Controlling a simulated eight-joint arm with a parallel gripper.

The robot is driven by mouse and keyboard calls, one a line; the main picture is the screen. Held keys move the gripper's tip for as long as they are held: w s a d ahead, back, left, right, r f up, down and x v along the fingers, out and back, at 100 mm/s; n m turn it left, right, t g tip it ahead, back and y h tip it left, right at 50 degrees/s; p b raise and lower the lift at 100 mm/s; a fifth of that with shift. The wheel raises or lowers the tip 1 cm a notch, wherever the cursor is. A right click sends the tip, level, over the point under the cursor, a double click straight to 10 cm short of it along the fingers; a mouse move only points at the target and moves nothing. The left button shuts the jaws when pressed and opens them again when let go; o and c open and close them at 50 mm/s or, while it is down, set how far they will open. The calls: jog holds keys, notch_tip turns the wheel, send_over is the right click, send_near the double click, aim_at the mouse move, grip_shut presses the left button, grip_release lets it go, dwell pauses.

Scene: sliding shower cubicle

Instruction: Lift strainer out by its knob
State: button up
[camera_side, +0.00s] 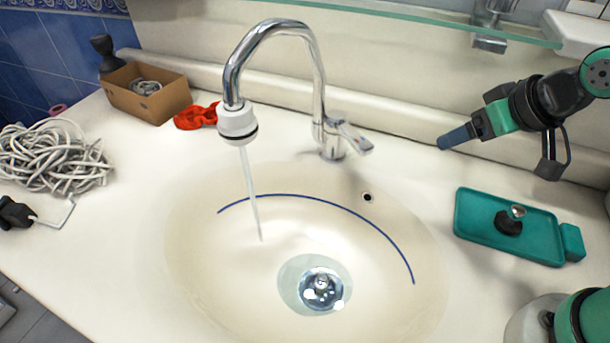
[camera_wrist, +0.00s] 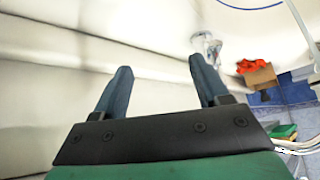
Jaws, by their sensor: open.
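The metal strainer (camera_side: 322,288) sits in the drain at the bottom of the cream sink basin (camera_side: 200,245), with a small knob (camera_side: 321,281) at its centre. A little clear water lies around it. My gripper (camera_side: 442,143) is up at the right, above the counter behind the green tray and well apart from the strainer. In the wrist view my gripper (camera_wrist: 159,75) shows two blue-grey fingers spread apart with nothing between them. The strainer does not show clearly in the wrist view.
A chrome faucet (camera_side: 318,90) arches over the basin, and a thin stream runs from it. A green tray (camera_side: 475,228) with a dark knobbed stopper (camera_side: 510,220) lies at right. A cardboard box (camera_side: 160,104), red cloth (camera_side: 195,116) and coiled hose (camera_side: 55,160) are at left. A glass shelf (camera_side: 420,22) hangs above.

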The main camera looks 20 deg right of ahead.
jog(key=w+a+f+g+y, duration=0.1)
jog(key=w+a+f+g, duration=0.15)
jog(key=a, duration=0.35)
jog(key=g+h, duration=0.1)
jog(key=g, duration=0.5)
send_over(321, 281)
jog(key=w, duration=0.1)
notch_tip(321, 281, down, 16)
jog(key=shift+f, duration=0.2)
jog(key=shift+s+f, duration=0.15)
jog(key=shift+f, duration=0.45)
jog(key=shift+s+f, duration=0.2)
jog(key=shift+f, duration=1)
jog(key=shift+s+f, duration=0.15)
jog(key=shift+f, duration=1)
grip_shut()
